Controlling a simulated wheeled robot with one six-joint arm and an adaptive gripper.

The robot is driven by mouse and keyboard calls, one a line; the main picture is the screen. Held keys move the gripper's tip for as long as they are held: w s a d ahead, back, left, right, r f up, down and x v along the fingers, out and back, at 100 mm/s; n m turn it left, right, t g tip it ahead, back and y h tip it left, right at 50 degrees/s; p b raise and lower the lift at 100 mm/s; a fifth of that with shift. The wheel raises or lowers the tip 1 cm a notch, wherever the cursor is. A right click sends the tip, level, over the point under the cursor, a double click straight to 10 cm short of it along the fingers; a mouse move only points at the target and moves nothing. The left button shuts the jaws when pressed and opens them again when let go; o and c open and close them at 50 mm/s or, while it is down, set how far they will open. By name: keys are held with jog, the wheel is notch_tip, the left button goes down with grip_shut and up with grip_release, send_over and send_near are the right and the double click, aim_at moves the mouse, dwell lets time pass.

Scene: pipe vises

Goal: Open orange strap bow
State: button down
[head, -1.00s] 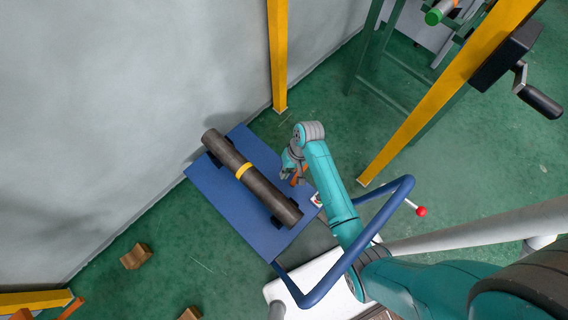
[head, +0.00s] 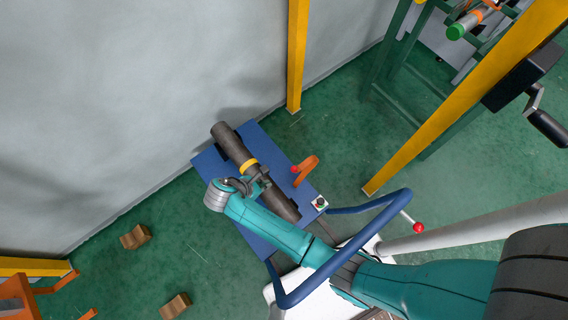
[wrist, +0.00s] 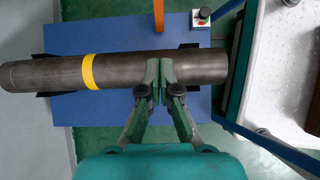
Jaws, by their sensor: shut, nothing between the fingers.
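The orange strap bow (head: 308,170) stands at the right edge of the blue cart top (head: 212,170), beside the pipe and not over it. A red knob shows at its end. In the wrist view the bow (wrist: 158,14) is cut off by the top edge. The dark pipe (head: 230,143) with a yellow band lies along the cart on dark supports. My gripper (head: 264,178) is over the pipe, between the yellow band and its near end. In the wrist view my gripper (wrist: 159,76) is shut and empty, its fingertips together; whether they touch the pipe I cannot tell.
A small box with a red button (head: 320,202) sits at the cart's edge. A blue push handle (head: 375,208) rises in front. Yellow posts (head: 296,60) stand behind and to the right. Wooden blocks (head: 135,237) lie on the green floor at left.

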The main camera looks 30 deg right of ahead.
jog(key=w+d+f, duration=0.2)
jog(key=d+f, duration=0.4)
jog(key=d, duration=0.3)
jog(key=shift+d+f, duration=0.15)
jog(key=shift+d, duration=0.05)
jog(key=shift+d, duration=0.1)
dwell(0.4)
